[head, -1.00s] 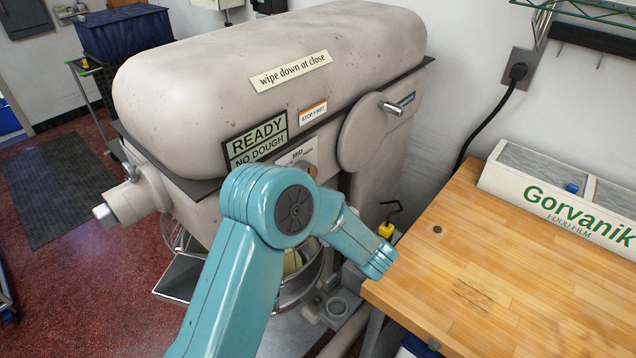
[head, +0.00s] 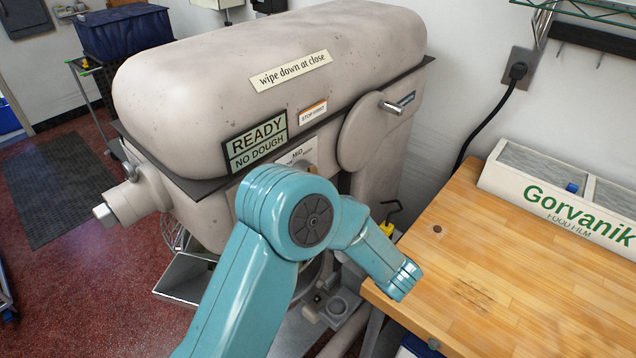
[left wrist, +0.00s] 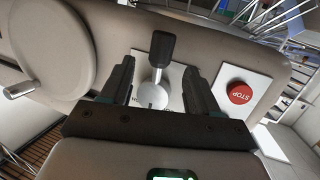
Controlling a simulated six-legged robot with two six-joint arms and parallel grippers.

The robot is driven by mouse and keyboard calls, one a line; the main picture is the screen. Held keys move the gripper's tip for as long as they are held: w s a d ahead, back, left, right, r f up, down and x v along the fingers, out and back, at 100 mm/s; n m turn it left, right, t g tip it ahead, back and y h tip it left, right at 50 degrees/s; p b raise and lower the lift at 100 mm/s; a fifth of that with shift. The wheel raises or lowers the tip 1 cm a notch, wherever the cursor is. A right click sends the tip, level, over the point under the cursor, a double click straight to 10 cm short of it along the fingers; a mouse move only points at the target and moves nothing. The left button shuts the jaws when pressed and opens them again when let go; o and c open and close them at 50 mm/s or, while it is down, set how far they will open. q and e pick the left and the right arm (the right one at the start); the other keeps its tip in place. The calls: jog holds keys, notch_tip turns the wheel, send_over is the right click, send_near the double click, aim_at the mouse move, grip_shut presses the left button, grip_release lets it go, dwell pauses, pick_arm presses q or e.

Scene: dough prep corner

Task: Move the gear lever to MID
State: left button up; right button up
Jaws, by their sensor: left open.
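The gear lever (left wrist: 161,52) has a black handle on a round silver hub and stands out from a white plate (left wrist: 174,92) on the mixer. In the left wrist view my left gripper (left wrist: 160,67) is open, with one dark finger on each side of the lever, apart from it. In the head view the plate with the word MID (head: 297,155) shows above my left arm, which hides most of the lever area and the gripper itself. I cannot read the lever's position against the marks. My right gripper is not in view.
The large beige mixer (head: 270,60) carries a READY / NO DOUGH display (head: 256,143). A red STOP button (left wrist: 240,93) sits beside the lever plate. A round hub cover (left wrist: 50,50) is on the other side. A wooden table (head: 480,270) stands at the right.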

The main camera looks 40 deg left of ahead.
pick_arm(q)
jog(key=v, duration=1)
jog(key=shift+d, duration=0.25)
dwell(0.3)
jog(key=shift+s, duration=0.1)
dwell(0.5)
